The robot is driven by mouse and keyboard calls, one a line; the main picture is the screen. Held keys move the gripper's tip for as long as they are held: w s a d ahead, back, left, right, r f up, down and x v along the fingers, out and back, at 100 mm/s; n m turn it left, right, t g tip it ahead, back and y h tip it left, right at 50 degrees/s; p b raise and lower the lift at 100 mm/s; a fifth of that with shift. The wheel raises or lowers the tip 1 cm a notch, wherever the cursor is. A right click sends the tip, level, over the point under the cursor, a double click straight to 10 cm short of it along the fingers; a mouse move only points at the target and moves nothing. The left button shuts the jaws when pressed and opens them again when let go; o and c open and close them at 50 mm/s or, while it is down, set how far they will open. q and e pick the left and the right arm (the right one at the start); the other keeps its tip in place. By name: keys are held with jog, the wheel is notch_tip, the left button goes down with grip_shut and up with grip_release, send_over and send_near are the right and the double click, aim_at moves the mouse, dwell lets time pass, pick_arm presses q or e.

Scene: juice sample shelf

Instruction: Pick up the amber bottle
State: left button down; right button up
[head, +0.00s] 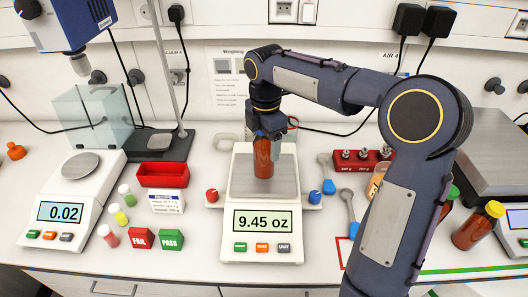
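An amber bottle (263,166) stands upright on the pan of the middle scale (262,247), which reads 9.45 oz. My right gripper (267,147) comes down from above at the bottle's upper part. A grey finger shows beside the bottle's right side, and the gripper hides the bottle's top. I cannot tell whether the fingers press on it. My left gripper is not in view.
A red tray (163,174), small vials and FAIL (141,238) and PASS (171,239) blocks lie left of the scale. A left scale (75,215) reads 0.02. Red (212,195) and blue (315,197) knobs flank the middle scale. A red weight rack (363,160) stands to its right.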

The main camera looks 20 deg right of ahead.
jog(key=c, duration=1)
jog(key=shift+r, duration=0.1)
jog(key=shift+c, duration=0.2)
jog(key=shift+w+r, duration=0.1)
jog(key=shift+r, duration=0.35)
jog(key=s+a+r+b, duration=0.2)
jog(key=s+a+r, duration=0.4)
jog(key=s+r, duration=0.6)
jog(key=shift+s, duration=0.35)
